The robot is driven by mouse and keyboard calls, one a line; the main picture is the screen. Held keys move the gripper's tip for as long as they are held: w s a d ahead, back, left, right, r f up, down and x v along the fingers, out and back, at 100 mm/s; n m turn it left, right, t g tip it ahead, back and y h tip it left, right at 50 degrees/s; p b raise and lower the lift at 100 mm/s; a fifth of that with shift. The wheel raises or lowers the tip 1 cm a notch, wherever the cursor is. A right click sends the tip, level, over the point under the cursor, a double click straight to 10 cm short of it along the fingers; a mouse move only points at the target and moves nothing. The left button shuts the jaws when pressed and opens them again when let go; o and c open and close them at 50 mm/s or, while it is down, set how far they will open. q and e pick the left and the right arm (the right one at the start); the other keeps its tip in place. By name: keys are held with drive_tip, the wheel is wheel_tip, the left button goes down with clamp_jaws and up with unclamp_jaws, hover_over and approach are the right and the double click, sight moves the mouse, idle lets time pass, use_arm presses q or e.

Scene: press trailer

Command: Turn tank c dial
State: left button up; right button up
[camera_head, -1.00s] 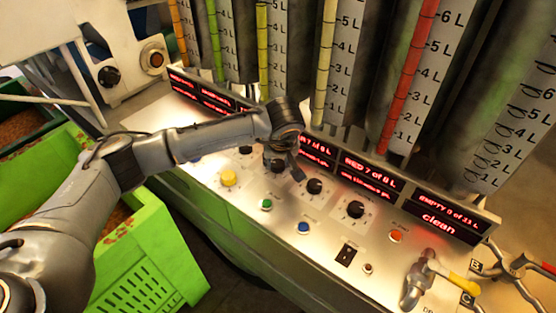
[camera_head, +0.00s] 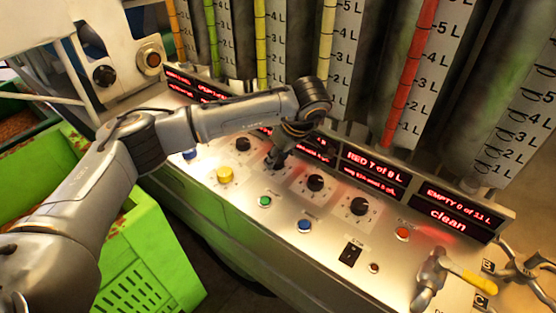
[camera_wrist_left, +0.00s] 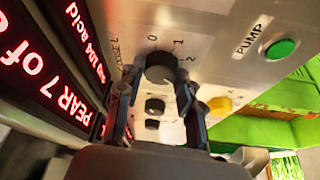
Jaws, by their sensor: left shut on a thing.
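My left gripper (camera_head: 274,161) reaches down to the sloped metal panel in the head view. In the left wrist view its two fingers (camera_wrist_left: 158,84) stand on either side of a black round dial (camera_wrist_left: 160,66) and are shut on it. The dial has a scale marked 0, 1, 2 and sits beside a red-lit display reading "PEAR 7 of" (camera_wrist_left: 55,75). In the head view the gripper mostly hides this dial. I cannot read a tank letter on it.
More black dials (camera_head: 315,183) (camera_head: 358,206) sit in the same row. Coloured buttons, including yellow (camera_head: 225,174), green (camera_head: 264,201) and blue (camera_head: 304,226), lie in front. Displays and graduated tubes stand behind.

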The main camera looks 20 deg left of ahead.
use_arm(q)
drive_tip(key=shift+w+n+g+b, duration=0.1)
drive_tip(key=shift+n+g+b, duration=0.2)
drive_tip(key=shift+n, duration=0.6)
drive_tip(key=o, duration=1.2)
drive_tip(key=shift+c, duration=0.2)
drive_tip(key=v, duration=1.2)
drive_tip(key=shift+d+f, duration=0.1)
